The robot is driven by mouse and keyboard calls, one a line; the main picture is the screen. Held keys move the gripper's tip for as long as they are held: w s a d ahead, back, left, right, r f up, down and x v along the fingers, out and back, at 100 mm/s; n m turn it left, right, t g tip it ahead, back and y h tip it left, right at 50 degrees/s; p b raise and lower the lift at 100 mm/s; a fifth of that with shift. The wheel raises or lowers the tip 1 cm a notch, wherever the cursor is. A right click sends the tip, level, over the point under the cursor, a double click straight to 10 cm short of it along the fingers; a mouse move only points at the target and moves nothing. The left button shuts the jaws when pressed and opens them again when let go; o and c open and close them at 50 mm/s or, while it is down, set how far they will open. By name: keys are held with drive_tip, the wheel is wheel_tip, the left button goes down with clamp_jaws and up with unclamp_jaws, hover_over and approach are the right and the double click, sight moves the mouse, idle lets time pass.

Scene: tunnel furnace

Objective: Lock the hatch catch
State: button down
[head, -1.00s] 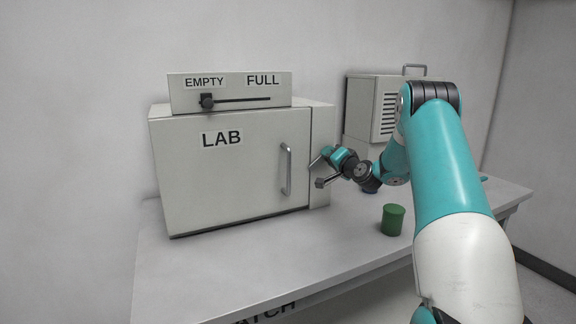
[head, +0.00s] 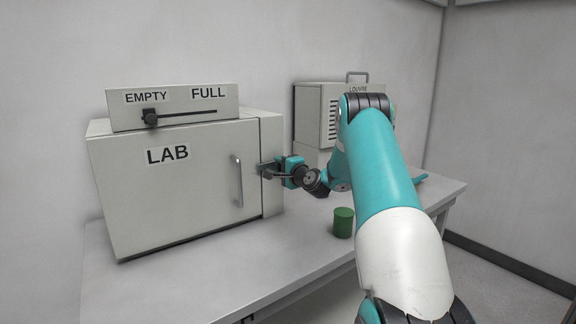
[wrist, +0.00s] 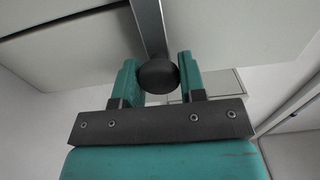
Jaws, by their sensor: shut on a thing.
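My gripper (head: 268,170) is at the right edge of the front of the pale box labelled LAB (head: 160,195), just right of the box's vertical door handle (head: 238,182). In the wrist view, the two teal fingers of my gripper (wrist: 159,80) are shut on a dark round knob (wrist: 158,76). The knob sits at the end of a flat grey metal bar (wrist: 148,22), which I take to be the catch lever. In the head view the knob and lever are small and mostly hidden by my gripper. No label for the hatch catch is readable now.
A slider panel (head: 172,106) marked EMPTY and FULL lies on top of the box. A green cylinder (head: 343,222) stands on the table (head: 215,285) below my arm. A louvred box (head: 312,115) stands behind. The table's front is clear.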

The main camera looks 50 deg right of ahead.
drive_tip(key=shift+s, duration=0.1)
idle(0.3)
drive_tip(key=c, duration=0.7)
unclamp_jaws()
drive_tip(key=shift+d, duration=0.1)
drive_tip(key=b+v, duration=0.6)
drive_tip(key=v, duration=1.1)
drive_tip(key=shift+s, duration=0.2)
drive_tip(key=shift+a, duration=0.2)
